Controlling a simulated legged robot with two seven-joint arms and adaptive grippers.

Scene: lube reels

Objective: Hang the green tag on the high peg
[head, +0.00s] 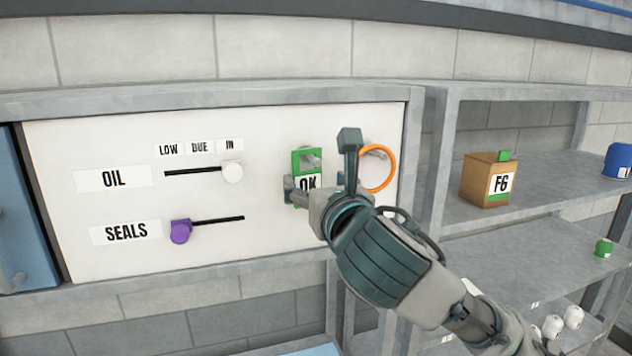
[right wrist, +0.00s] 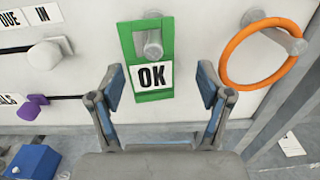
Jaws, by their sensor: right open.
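The green tag (head: 305,153) with a white OK label hangs upright on the white panel. In the right wrist view the tag (right wrist: 127,45) has a grey peg (right wrist: 153,45) showing through its upper window. A second peg (right wrist: 293,45), at the right, carries an orange ring (right wrist: 231,60). I cannot tell which peg counts as the high one. My right gripper (head: 322,165) is open in front of the panel. In the right wrist view its fingertips (right wrist: 160,88) stand apart on either side of the tag's lower part, with nothing clearly gripped. My left gripper is not in view.
The panel (head: 75,135) has an OIL slider with a white knob (head: 232,172) and a SEALS slider with a purple knob (head: 181,232). Shelves at the right hold a box marked F6 (head: 478,180) and a blue container (head: 618,160). A metal post borders the panel's right side.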

